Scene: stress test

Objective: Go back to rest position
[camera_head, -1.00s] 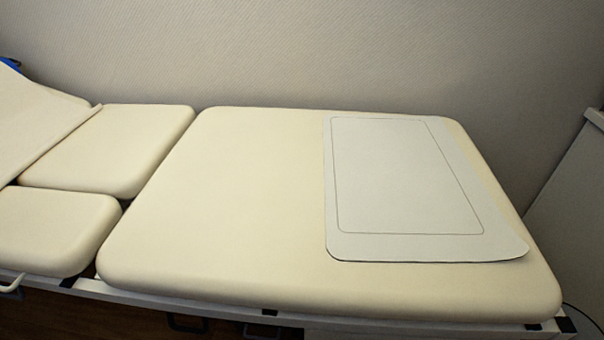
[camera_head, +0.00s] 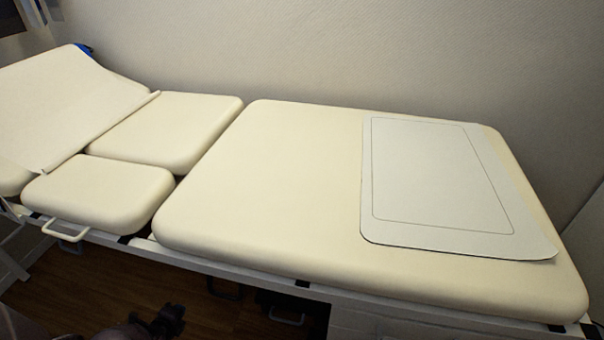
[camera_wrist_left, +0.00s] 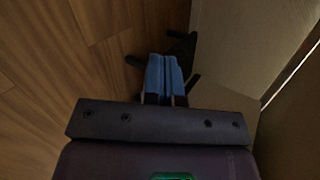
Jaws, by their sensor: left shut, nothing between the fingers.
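My left gripper (camera_head: 170,320) is a dark shape at the bottom left of the head view, low over the wooden floor and in front of the couch. In the left wrist view, its blue fingertips (camera_wrist_left: 165,75) are together with nothing between them. My right gripper is not in either view. The cream padded couch (camera_head: 290,180) runs across the head view, and the gripper is apart from it.
A pale mat (camera_head: 430,185) with a thin outline lies on the couch's right part. A paper sheet (camera_head: 65,105) covers the raised left end. White handles (camera_head: 65,228) stick out from the frame. Wooden floor (camera_wrist_left: 45,60) is open left of the fingers.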

